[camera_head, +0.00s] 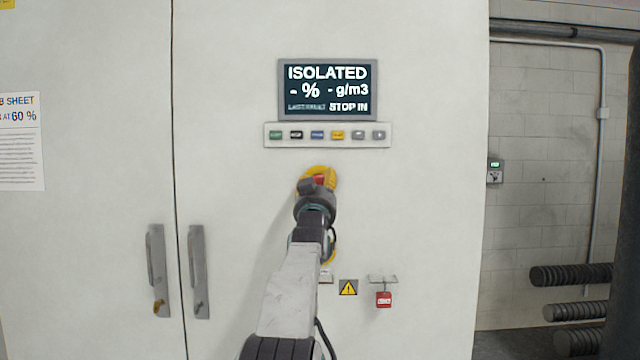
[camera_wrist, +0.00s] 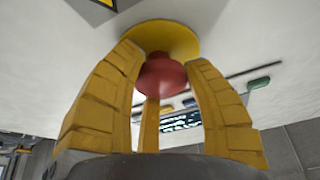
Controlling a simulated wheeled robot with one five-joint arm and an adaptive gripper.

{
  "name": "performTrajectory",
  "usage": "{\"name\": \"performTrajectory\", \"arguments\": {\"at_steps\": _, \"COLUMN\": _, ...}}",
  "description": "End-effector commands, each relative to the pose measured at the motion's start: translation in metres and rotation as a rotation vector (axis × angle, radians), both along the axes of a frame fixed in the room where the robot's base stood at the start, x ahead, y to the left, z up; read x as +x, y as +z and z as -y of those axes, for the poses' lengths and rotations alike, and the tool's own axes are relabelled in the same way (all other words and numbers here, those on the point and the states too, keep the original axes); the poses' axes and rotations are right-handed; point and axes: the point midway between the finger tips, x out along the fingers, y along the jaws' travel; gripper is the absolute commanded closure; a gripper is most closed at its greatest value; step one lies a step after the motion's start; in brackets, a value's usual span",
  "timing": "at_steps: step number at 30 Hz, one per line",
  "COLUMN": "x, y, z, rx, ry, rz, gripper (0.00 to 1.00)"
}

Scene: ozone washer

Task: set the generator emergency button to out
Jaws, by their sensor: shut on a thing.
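The generator emergency button is a red mushroom head (camera_wrist: 162,76) on a round yellow plate (camera_wrist: 160,38), filling the middle of the wrist view. My gripper (camera_wrist: 160,85) has its yellow fingers around the red head and is shut on it. In the head view my gripper (camera_head: 318,182) reaches the cabinet front below the button row. There it hides most of the button, with a bit of red (camera_head: 320,180) and the yellow plate's upper edge showing. The display (camera_head: 326,89) above reads "ISOLATED", "- %", "- g/m3" and "STOP IN".
A strip of several coloured buttons (camera_head: 327,135) sits just above my gripper. A red padlock (camera_head: 384,299) hangs lower right beside a yellow warning sign (camera_head: 348,288). Two door handles (camera_head: 198,272) stand at left. Dark ribbed pipes (camera_head: 570,275) are at far right.

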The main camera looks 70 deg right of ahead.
Motion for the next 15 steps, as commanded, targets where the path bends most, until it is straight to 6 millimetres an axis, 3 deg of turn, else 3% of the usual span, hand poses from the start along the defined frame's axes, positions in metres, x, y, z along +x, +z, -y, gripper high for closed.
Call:
{"name": "performTrajectory", "arguments": {"at_steps": 4, "x": 0.000, "y": 0.005, "z": -0.003, "rx": -0.011, "ry": 0.002, "rz": 0.003, "gripper": 0.90}}
{"name": "performTrajectory", "arguments": {"at_steps": 15, "x": -0.004, "y": 0.007, "z": -0.016, "rx": -0.018, "ry": 0.000, "rz": 0.005, "gripper": 0.91}}
